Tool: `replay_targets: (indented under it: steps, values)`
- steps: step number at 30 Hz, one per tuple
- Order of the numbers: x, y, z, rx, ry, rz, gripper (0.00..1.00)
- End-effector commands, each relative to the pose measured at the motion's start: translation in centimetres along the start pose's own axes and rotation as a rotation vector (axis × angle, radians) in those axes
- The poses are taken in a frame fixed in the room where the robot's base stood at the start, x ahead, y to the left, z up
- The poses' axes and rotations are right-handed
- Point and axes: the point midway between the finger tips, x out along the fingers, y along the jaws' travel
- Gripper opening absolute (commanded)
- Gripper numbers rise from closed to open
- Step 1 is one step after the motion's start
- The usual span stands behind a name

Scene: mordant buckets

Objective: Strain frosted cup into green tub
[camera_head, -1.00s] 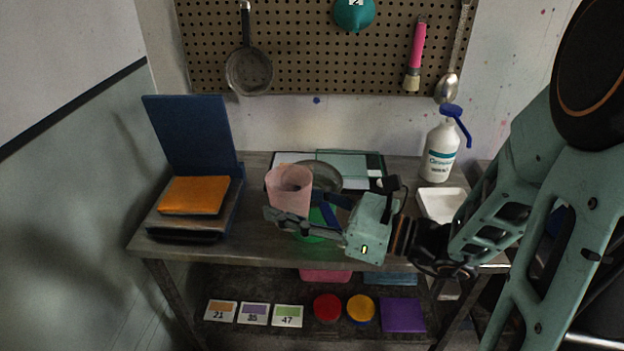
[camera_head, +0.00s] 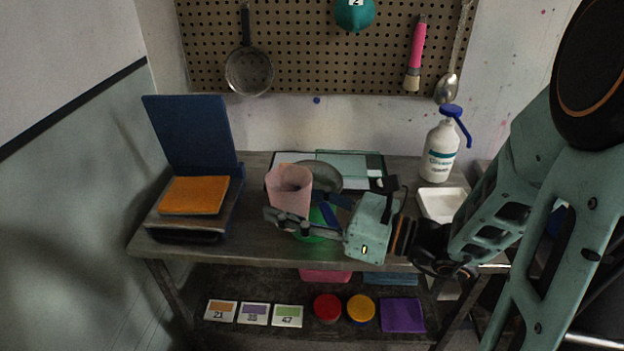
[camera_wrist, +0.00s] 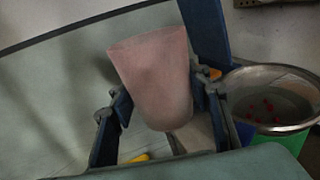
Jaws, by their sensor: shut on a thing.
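The frosted cup (camera_head: 290,186) is pink and cloudy. My gripper (camera_head: 292,214) is shut on it and holds it close to upright above the workbench; in the wrist view the cup (camera_wrist: 155,75) sits between the fingers with its rim up. Its contents cannot be seen. The green tub (camera_head: 312,238) stands on the bench behind and below my gripper, mostly hidden. A round metal strainer (camera_head: 327,172) rests over the tub. In the wrist view the strainer (camera_wrist: 240,76) is right of the cup, with small red bits inside, and the tub (camera_wrist: 287,140) shows below it.
An open blue case (camera_head: 190,130) with an orange pad (camera_head: 194,195) stands at the bench's left. Pegboard tools hang behind. The lower shelf holds several cards, red and yellow lids and a purple square.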

Motion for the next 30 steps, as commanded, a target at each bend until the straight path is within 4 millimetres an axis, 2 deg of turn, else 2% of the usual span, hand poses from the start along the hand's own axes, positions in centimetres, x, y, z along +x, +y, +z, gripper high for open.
replay_targets:
  steps: [8, 21, 30]
  values:
    - [0.0, 0.0, 0.4, 0.0, 0.0, 0.0, 0.15]
    - [0.0, 0.0, 6.2, 0.0, 0.0, 0.0, 0.15]
    - [-0.2, -0.5, 6.0, 0.001, 0.0, -0.005, 0.15]
